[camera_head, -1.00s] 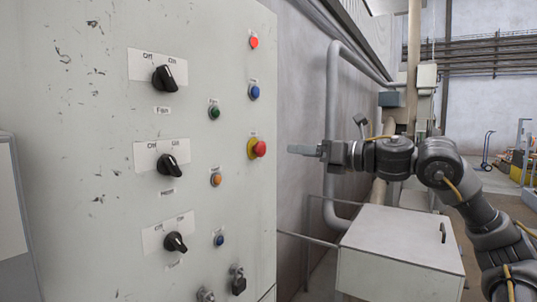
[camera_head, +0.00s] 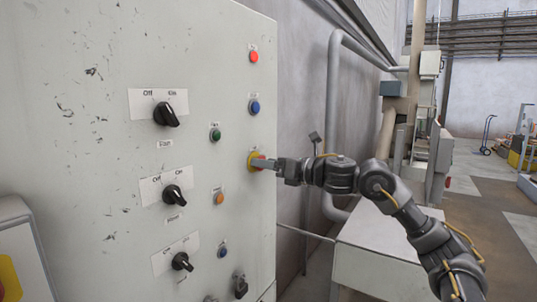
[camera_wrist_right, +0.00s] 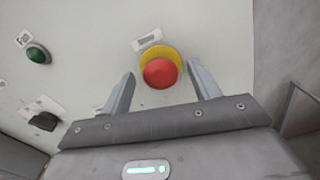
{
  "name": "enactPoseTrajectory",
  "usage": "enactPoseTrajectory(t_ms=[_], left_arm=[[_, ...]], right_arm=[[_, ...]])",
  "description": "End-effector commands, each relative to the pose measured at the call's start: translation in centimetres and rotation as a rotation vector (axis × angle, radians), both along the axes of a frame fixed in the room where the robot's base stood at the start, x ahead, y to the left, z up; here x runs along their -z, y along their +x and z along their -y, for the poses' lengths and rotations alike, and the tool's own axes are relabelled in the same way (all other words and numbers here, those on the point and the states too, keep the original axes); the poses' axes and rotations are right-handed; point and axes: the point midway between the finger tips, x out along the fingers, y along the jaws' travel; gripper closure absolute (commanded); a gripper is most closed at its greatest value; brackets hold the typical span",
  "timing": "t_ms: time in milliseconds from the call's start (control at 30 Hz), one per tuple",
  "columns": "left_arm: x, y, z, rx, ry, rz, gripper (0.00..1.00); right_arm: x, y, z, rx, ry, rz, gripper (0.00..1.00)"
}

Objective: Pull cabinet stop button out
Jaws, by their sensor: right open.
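The stop button, a red mushroom head on a yellow collar, sits on the right side of the cabinet front (camera_head: 95,140). In the head view the button (camera_head: 254,160) is partly hidden by my right gripper (camera_head: 264,164). In the right wrist view the red button (camera_wrist_right: 160,72) shows whole, under a small label. The two fingers of my right gripper (camera_wrist_right: 162,88) stand open, one on each side of the red head, with gaps visible between finger and button. Whether the fingertips reach past the head cannot be told. My left gripper is not in view.
A blue button (camera_head: 254,106) and a red button (camera_head: 254,57) sit above it. A green button (camera_head: 215,134), an orange button (camera_head: 219,198) and black rotary switches (camera_head: 173,194) are to the left. A light grey box (camera_head: 385,240) stands right of the cabinet.

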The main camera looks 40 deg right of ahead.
Motion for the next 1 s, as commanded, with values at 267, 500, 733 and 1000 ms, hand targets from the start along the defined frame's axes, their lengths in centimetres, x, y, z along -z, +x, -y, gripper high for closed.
enactPoseTrajectory(t_ms=[267,500,733,1000], left_arm=[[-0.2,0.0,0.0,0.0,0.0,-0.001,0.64],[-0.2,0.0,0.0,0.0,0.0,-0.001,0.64],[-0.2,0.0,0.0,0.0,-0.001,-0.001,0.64],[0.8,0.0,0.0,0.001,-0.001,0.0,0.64]], right_arm=[[0.1,0.4,-0.1,0.001,-0.002,0.0,0.38],[0.1,0.4,-0.1,0.001,-0.001,0.0,0.59],[0.0,0.4,-0.1,0.001,-0.001,0.0,0.89],[0.4,0.0,0.2,0.002,-0.002,0.0,1.0]])
